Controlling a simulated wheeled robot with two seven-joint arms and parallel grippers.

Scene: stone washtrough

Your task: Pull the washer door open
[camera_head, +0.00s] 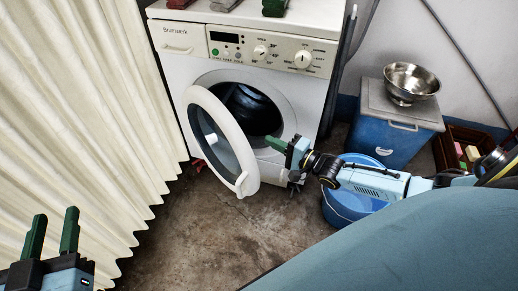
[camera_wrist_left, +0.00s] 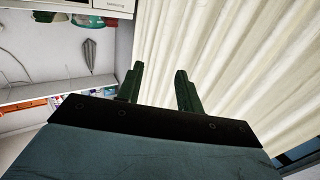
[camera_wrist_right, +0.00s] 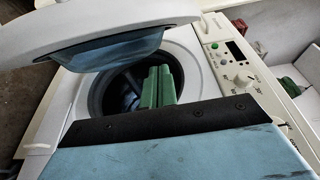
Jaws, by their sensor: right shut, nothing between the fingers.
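The white washer (camera_head: 262,75) stands at the back centre. Its round door (camera_head: 219,140) is hinged at the left and stands ajar, swung out toward me, with the dark drum opening (camera_head: 250,110) showing behind it. My right gripper (camera_head: 276,143) is shut and empty at the open side of the door, between the door and the washer front. In the right wrist view its green fingers (camera_wrist_right: 157,87) are together before the drum opening, with the door (camera_wrist_right: 110,35) above them. My left gripper (camera_head: 53,232) is open and empty at the lower left, well away from the washer.
A cream curtain (camera_head: 80,110) hangs along the left, close to the door and my left gripper. A blue bucket (camera_head: 345,206) stands under my right arm. A blue box (camera_head: 385,140) with a metal bowl (camera_head: 411,80) is at the right. The floor before the washer is clear.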

